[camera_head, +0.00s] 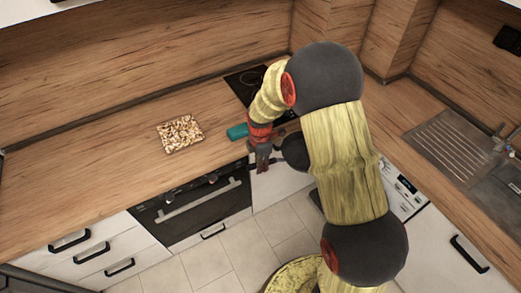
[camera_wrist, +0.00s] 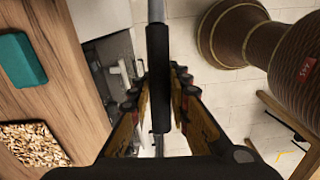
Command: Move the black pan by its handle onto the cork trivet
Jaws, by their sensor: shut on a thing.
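The black pan (camera_head: 296,151) is in the head view at the counter's front edge, partly hidden by my arm. My gripper (camera_head: 263,163) is shut on its handle, to the left of the pan body. In the wrist view the dark handle (camera_wrist: 158,65) runs between the fingers of my gripper (camera_wrist: 157,100), with floor and cabinet fronts below it. The pan body is out of that view. The mottled cork trivet (camera_head: 180,134) lies on the wooden counter to the left, apart from the pan; it also shows at the wrist view's lower left (camera_wrist: 35,146).
A teal block (camera_head: 237,132) lies on the counter between the trivet and my gripper. A black cooktop (camera_head: 243,82) is behind it, partly hidden. An oven (camera_head: 190,207) is below the counter's front edge. The sink (camera_head: 455,143) is at the right. Counter around the trivet is clear.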

